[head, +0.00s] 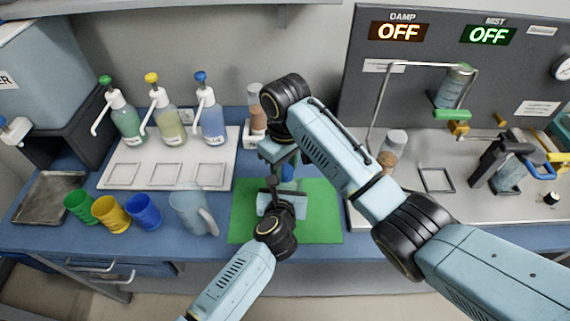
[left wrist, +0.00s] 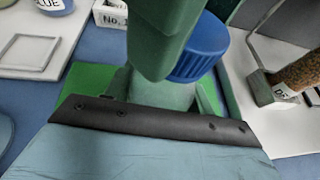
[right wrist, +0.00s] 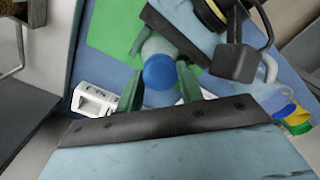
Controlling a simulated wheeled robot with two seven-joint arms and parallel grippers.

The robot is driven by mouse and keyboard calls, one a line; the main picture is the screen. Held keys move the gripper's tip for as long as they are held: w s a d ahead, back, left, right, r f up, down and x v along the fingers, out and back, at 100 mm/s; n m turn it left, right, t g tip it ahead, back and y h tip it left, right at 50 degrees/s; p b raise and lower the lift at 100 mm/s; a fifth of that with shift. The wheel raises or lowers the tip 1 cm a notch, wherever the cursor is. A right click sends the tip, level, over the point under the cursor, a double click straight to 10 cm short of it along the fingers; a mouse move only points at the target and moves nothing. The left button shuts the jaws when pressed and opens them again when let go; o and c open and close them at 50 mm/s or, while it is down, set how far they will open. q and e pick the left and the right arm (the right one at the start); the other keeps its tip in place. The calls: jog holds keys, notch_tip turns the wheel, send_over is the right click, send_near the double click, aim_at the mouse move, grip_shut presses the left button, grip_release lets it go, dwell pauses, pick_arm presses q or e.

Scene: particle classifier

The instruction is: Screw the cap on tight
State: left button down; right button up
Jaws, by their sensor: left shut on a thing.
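A clear jar with a blue cap (head: 287,172) on its top stands over the green mat (head: 325,205). My left gripper (head: 281,196) is shut on the jar, low on its body. In the left wrist view the blue cap (left wrist: 202,48) is partly hidden behind a large green finger. My right gripper (head: 284,165) is above the jar, pointing down. In the right wrist view its green fingers stand on either side of the blue cap (right wrist: 160,72), with small gaps, so it looks open. The cap's thread is hidden, so I cannot tell how tightly it sits.
Green, yellow and blue cups (head: 112,212) and a clear jug (head: 194,212) stand left of the mat. Pump bottles (head: 168,117) stand on a white tray (head: 222,172) behind them. A jar of brown grains (head: 388,160) and the machine panel (head: 480,75) are at the right.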

jog(key=c, duration=0.6)
jog(key=shift+c, duration=0.2)
jog(key=o, duration=1.1)
jog(key=shift+o, duration=0.2)
notch_tip(320, 180, up, 12)
pick_arm(q)
jog(key=shift+c, duration=2.2)
grip_release()
